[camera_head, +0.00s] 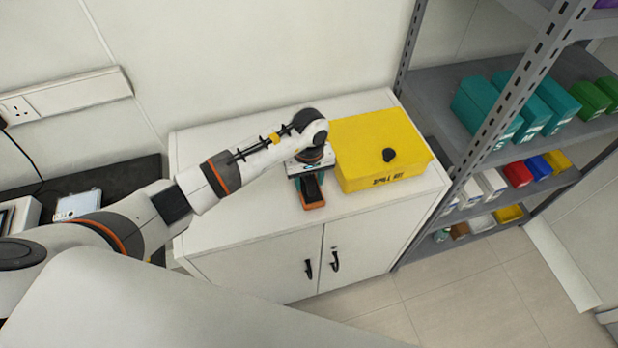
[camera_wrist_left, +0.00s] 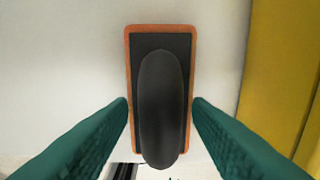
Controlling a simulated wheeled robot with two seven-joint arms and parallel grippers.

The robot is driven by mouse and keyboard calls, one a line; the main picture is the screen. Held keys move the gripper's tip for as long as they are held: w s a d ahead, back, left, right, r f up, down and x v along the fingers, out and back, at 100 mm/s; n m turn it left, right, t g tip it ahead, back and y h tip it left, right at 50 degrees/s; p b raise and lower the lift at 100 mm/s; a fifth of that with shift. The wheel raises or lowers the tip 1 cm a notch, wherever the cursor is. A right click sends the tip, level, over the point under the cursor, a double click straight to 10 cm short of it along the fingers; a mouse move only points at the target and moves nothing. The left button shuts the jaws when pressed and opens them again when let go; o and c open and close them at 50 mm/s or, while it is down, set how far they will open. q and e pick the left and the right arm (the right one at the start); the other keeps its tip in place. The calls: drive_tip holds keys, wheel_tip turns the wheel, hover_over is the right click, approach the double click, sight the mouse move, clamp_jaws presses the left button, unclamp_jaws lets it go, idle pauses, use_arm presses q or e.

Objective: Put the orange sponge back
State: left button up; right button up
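The orange sponge (camera_head: 314,205) lies on the white cabinet's top, left of the yellow box. In the left wrist view the orange sponge (camera_wrist_left: 131,60) shows as an orange rim around a dark plate with a long black handle (camera_wrist_left: 160,105). My left gripper (camera_head: 312,190) is directly above it and points down. In the left wrist view its teal fingers (camera_wrist_left: 160,110) are apart, one on each side of the handle, with a small gap to it on both sides. Part of the sponge is hidden under the gripper in the head view. My right gripper is not in view.
The yellow box (camera_head: 372,135) with a black knob stands close right of my left gripper on the white cabinet (camera_head: 240,225). A grey metal shelf (camera_head: 440,85) with teal, green and coloured bins stands at right. A dark desk (camera_head: 120,180) is at left. The cabinet's front left is clear.

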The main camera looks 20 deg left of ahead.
sight(309, 177)
use_arm(q)
drive_tip(key=shift+r+p, duration=0.2)
drive_tip(key=shift+p, duration=0.1)
drive_tip(key=shift+w+r+b, duration=0.1)
drive_tip(key=shift+r+b, duration=0.2)
drive_tip(key=shift+b, duration=0.1)
wheel_tip(309, 177, up, 11)
drive_tip(key=b, duration=0.3)
drive_tip(key=shift+b, duration=0.3)
drive_tip(key=shift+r, duration=0.1)
